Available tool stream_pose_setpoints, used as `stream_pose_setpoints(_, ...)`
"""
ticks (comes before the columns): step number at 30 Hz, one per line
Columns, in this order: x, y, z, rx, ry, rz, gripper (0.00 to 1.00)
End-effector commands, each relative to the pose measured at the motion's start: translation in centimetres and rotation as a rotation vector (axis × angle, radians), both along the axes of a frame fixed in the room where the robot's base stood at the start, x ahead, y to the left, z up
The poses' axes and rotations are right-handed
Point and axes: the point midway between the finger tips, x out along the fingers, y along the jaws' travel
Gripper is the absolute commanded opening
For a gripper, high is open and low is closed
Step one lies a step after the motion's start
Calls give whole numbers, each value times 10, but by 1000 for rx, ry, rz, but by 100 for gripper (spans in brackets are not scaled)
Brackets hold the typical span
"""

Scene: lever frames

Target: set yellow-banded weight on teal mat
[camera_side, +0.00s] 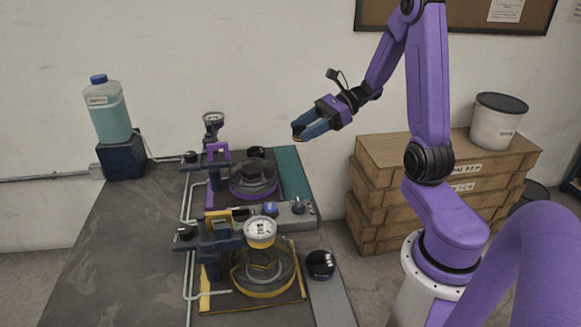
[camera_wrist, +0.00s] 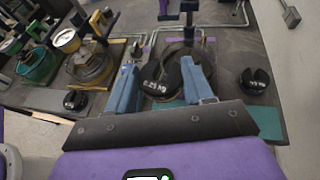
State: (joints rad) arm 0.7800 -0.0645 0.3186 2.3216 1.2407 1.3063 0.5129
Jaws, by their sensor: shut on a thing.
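My gripper (camera_side: 300,132) is shut on a dark weight, held in the air above the back right of the bench. In the wrist view the dark weight (camera_wrist: 162,84) with a white label sits between the blue fingers. The teal mat (camera_side: 291,180) lies flat along the bench's right edge, beside the purple lever frame. In the wrist view the mat (camera_wrist: 268,122) shows beyond the gripper body, partly hidden by it. The held weight is apart from the mat.
The purple lever frame (camera_side: 218,152) and yellow lever frame (camera_side: 213,262) stand on the bench. Loose dark weights lie by the yellow frame (camera_side: 320,265) and behind the purple one (camera_side: 255,152). A grey control box (camera_side: 285,215) sits between them. Boxes (camera_side: 385,155) stand right.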

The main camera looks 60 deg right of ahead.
Motion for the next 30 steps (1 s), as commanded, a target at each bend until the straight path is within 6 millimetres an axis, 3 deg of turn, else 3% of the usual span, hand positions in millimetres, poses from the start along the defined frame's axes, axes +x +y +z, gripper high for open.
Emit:
stream_pose_setpoints(4, 3, -36, -16, 2, 3, -109, 12)
stream_pose_setpoints(11, 8, -60, -29, -1, 3, -175, 12)
stream_pose_setpoints(25, 86, -94, -68, -2, 1, -174, 12)
stream_pose_setpoints(30, 105, -103, -93, 0, 4, -176, 12)
